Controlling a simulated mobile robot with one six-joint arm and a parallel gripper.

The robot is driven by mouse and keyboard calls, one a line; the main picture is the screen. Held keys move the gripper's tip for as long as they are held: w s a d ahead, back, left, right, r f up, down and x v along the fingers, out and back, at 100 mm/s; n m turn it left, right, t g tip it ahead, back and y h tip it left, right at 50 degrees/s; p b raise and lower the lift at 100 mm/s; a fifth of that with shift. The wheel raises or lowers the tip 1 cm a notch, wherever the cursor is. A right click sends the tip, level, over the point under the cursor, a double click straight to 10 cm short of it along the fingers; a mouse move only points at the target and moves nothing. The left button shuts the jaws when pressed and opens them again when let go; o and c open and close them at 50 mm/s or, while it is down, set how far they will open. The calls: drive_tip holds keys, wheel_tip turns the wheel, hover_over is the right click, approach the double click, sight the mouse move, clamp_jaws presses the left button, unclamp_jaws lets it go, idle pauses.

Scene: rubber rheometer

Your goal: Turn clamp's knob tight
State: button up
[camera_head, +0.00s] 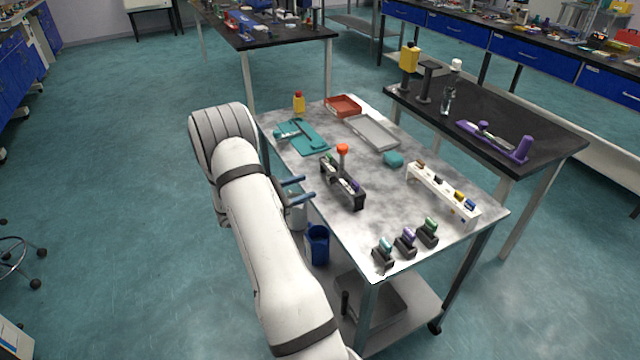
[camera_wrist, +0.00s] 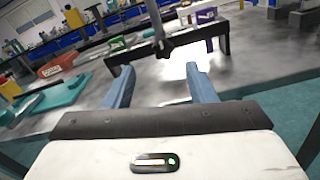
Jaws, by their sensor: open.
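The clamp (camera_head: 342,190) is a dark bar-shaped frame with a post, standing on the metal table. Its orange knob (camera_head: 343,149) tops the post. Coloured pieces, one purple, sit in the frame. In the wrist view the dark clamp frame (camera_wrist: 222,41) is just beyond my fingers, its post coming down between them; the orange knob cannot be made out there. My gripper (camera_head: 297,189) is open and empty, at the table's left edge, left of the clamp and apart from it. Its two blue fingers also show in the wrist view (camera_wrist: 160,88), pointing toward the clamp.
A teal tray (camera_head: 312,143), an orange-capped yellow bottle (camera_head: 299,103), a red tray (camera_head: 343,106) and a grey tray (camera_head: 372,132) lie at the back. A white rack (camera_head: 440,196) stands right; several small dark holders (camera_head: 405,245) stand in front. Bare table surrounds the clamp.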

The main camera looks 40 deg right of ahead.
sight(328, 179)
drive_tip(key=x, duration=0.7)
drive_tip(key=shift+s+p, duration=0.1)
drive_tip(key=shift+p, duration=0.3)
drive_tip(key=shift+c, duration=0.3)
